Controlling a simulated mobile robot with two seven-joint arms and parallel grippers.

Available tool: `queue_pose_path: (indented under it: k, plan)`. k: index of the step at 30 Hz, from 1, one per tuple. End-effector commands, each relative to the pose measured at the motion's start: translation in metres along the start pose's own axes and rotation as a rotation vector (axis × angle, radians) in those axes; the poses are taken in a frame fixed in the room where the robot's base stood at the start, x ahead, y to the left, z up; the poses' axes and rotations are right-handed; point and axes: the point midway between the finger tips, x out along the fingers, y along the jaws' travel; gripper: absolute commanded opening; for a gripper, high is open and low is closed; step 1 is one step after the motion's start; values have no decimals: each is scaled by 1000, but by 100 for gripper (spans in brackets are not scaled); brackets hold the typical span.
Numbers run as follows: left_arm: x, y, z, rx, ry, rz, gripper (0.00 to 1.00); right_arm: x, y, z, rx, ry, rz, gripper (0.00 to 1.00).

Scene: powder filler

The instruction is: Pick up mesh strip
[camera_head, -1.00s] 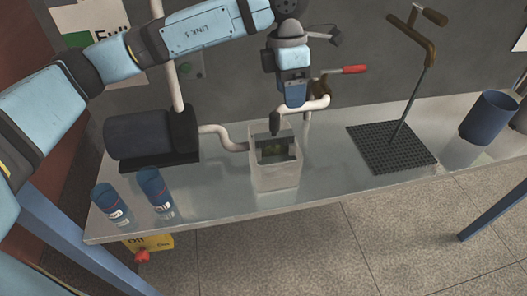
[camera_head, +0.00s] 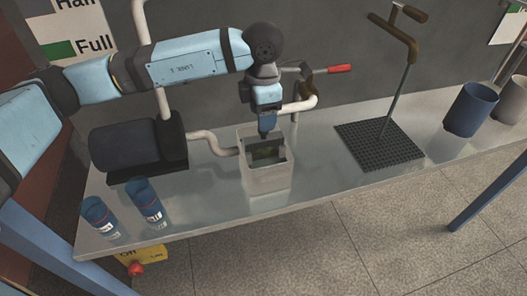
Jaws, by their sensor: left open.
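A pale translucent box (camera_head: 266,181) stands on the table below my left arm. A dark greenish piece (camera_head: 265,151) shows inside its open top; it may be the mesh strip, but it is too small to tell. My left gripper (camera_head: 265,132) points down at the box's back rim, just above and behind the greenish piece. It is open; its fingertips are hard to make out, and I cannot tell whether they touch anything. My right gripper is not in view.
A black motor-like cylinder (camera_head: 138,146) with pipes stands left of the box. Two blue cans (camera_head: 147,201) stand near the front left edge. A dark perforated plate (camera_head: 380,148) with an upright T-handle and a blue cup (camera_head: 470,110) stand on the right.

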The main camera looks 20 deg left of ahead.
Motion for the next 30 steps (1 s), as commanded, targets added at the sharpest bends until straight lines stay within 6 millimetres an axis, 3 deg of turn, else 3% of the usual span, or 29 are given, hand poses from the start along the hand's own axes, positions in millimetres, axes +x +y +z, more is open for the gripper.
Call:
queue_pose_path:
  k: [7,15,22,30]
  plan:
    - [37,2,2,0,2,-3,56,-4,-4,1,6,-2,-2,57]
    - [43,2,2,0,0,-1,56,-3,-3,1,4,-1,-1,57]
    - [42,2,2,0,0,-1,3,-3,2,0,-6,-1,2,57]
    - [42,2,2,0,0,-1,0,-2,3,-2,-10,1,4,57]
